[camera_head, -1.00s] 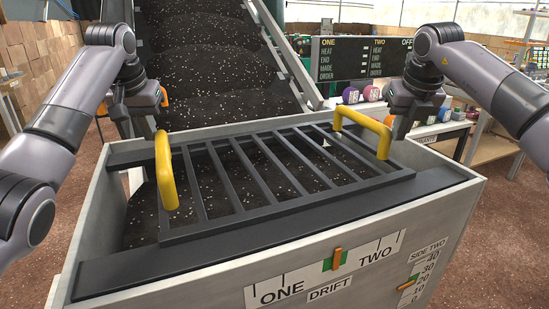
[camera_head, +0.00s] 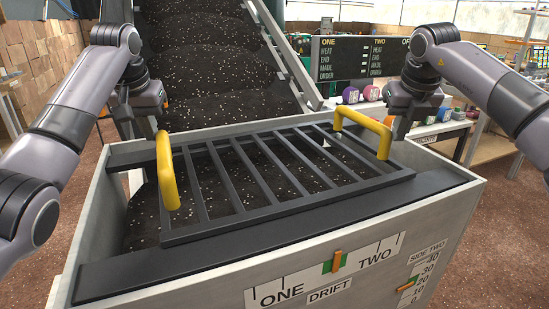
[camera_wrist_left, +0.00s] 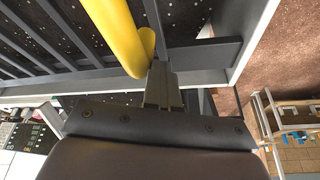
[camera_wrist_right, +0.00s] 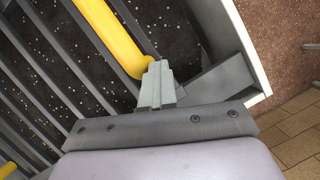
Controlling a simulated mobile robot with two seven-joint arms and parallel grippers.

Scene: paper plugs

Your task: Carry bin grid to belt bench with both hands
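The bin grid (camera_head: 290,203), a dark barred frame with two yellow handles, lies flat across the top of a grey bin (camera_head: 440,240) of dark speckled material. My left gripper (camera_head: 149,133) is at the far end of the left handle (camera_head: 166,172); its fingers (camera_wrist_left: 161,82) look together, close beside the handle end (camera_wrist_left: 142,55). My right gripper (camera_head: 398,135) is just right of the right handle (camera_head: 362,124); its fingers (camera_wrist_right: 157,82) also look together beside the handle end (camera_wrist_right: 135,60). Neither visibly wraps its handle. I cannot tell which surface is the belt bench.
A sloping conveyor (camera_head: 215,60) loaded with dark material rises behind the bin. A display board (camera_head: 360,58) stands behind it to the right. A bench (camera_head: 435,130) with coloured rolls is at the back right. Brown floor (camera_head: 510,230) is clear at right.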

